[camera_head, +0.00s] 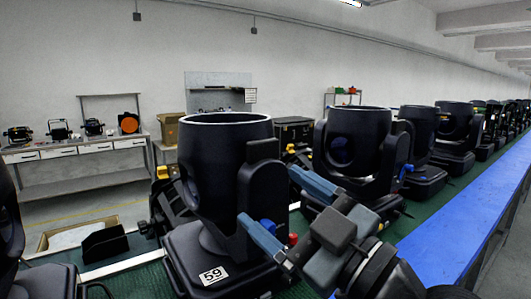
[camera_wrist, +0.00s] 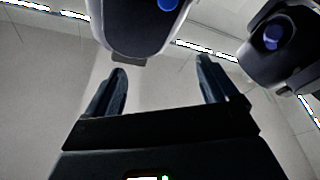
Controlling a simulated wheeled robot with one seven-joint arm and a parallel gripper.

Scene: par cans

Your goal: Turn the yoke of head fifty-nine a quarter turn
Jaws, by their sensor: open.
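Head fifty-nine (camera_head: 225,150) is a black moving-head lamp, its wide round top facing up. Its base carries a white label (camera_head: 213,274) reading 59. The near yoke arm (camera_head: 247,200) rises on the right side of the head. My gripper (camera_head: 266,194) is open, its two blue-grey fingers pointing left on either side of this yoke arm in the picture; I cannot tell whether they touch it. In the wrist view, my gripper (camera_wrist: 161,70) is open with nothing between the fingers. A dark head with a blue lens (camera_wrist: 140,28) shows just beyond the fingertips.
More black heads (camera_head: 355,145) stand in a row to the right on a green surface with a blue edge strip (camera_head: 450,230). Another head is cut off at the left edge. A workbench (camera_head: 75,150) with lamps stands behind. Neighbouring heads leave little room.

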